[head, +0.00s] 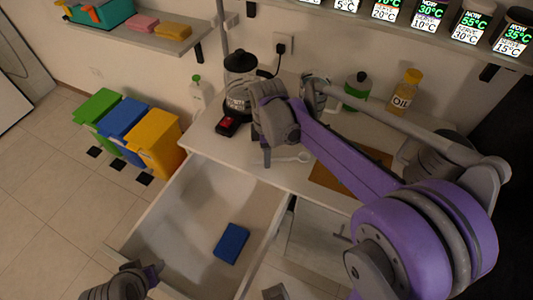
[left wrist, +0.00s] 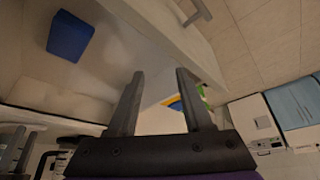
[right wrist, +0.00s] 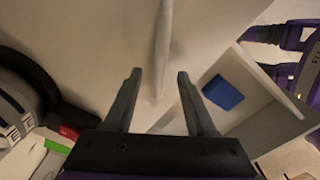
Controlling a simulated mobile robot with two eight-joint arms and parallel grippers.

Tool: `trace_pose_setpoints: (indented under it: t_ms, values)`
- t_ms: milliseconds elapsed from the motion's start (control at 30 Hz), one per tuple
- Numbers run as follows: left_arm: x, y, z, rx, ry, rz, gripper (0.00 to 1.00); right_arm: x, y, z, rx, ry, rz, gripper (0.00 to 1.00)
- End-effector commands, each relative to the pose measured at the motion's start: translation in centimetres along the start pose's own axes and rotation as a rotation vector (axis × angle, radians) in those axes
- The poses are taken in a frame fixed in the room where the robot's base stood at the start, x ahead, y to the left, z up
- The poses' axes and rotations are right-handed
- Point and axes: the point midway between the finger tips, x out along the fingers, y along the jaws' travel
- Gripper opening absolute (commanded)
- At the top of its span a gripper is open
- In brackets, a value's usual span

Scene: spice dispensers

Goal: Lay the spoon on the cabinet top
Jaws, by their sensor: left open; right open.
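The pale spoon (head: 292,158) lies on the white cabinet top (head: 213,147), close to the front edge above the open drawer. In the right wrist view the long pale spoon (right wrist: 162,45) lines up with the gap between the fingers, beyond their tips. My right gripper (head: 267,160) is open and empty, just left of the spoon's visible end in the head view; whether it touches the spoon I cannot tell. My left gripper (head: 153,274) is open and empty at the drawer's front corner; the left wrist view shows its spread fingers (left wrist: 155,88).
The open drawer (head: 180,210) holds a blue block (head: 231,243). A brown board (head: 330,178) lies right of the spoon.

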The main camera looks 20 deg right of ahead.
Motion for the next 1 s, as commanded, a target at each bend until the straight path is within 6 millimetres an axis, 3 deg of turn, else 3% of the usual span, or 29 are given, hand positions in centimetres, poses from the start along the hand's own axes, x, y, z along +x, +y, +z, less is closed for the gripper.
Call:
trace_pose_setpoints:
  t_ms: [300,500,667,1000]
  values:
    - [-0.6,0.0,-0.4,0.0,0.003,0.0,0.5,-6.2,0.0,0.0,0.0,0.0,0.0,0.56]
    - [-0.8,0.0,-0.6,0.0,0.004,0.0,0.5,-9.2,0.0,0.0,0.0,0.0,0.0,0.56]
    - [-0.8,0.0,-0.6,0.0,0.004,0.0,0.5,-10.1,0.0,0.0,0.0,0.0,0.0,0.56]
    - [-0.8,0.0,-0.6,0.0,0.004,0.0,0.5,-10.2,0.0,0.0,0.0,0.0,0.0,0.56]
